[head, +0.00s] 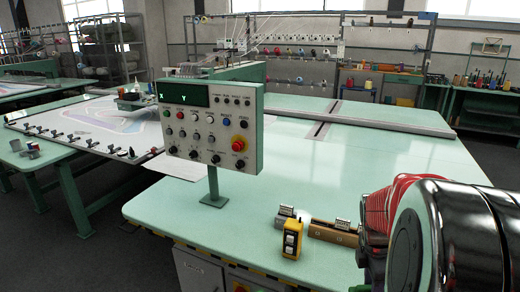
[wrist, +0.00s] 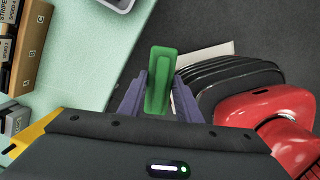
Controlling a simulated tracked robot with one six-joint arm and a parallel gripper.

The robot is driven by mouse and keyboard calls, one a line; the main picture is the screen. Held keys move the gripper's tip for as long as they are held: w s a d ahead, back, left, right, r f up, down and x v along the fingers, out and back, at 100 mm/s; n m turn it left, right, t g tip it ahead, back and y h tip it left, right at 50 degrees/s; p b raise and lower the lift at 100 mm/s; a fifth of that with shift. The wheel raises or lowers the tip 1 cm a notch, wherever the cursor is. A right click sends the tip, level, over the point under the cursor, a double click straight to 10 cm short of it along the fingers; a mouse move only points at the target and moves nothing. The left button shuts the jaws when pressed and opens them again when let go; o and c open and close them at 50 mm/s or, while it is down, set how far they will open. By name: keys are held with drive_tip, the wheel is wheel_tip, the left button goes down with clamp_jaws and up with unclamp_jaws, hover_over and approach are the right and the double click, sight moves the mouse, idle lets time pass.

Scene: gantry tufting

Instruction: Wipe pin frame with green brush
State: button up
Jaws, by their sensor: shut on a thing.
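A green brush (wrist: 161,65) stands between the two purple fingers of my gripper (wrist: 159,88) in the wrist view.
A control panel (head: 215,125) with a red button stands on the green table (head: 330,165). A yellow control box (head: 292,240) and a brown block (head: 333,233) sit near the table's front edge. A metal rail (head: 395,118) crosses the back. The table's middle is clear.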

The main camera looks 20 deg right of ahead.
drive_tip(key=w+a+n, duration=0.3)
drive_tip(key=w+a, duration=0.4)
drive_tip(key=w, duration=0.5)
drive_tip(key=w+a+n+t, duration=0.1)
drive_tip(key=w+a+n, duration=0.3)
drive_tip(key=w, duration=0.8)
drive_tip(key=w+a+r+n, duration=0.1)
drive_tip(key=w+a+n, duration=0.2)
drive_tip(key=w+a, duration=0.6)
drive_tip(key=w, duration=0.3)
drive_tip(key=shift+w+a+t, duration=0.2)
drive_tip(key=shift+a+t, duration=0.1)
drive_tip(key=shift+a, duration=0.05)
drive_tip(key=shift+s, duration=0.1)
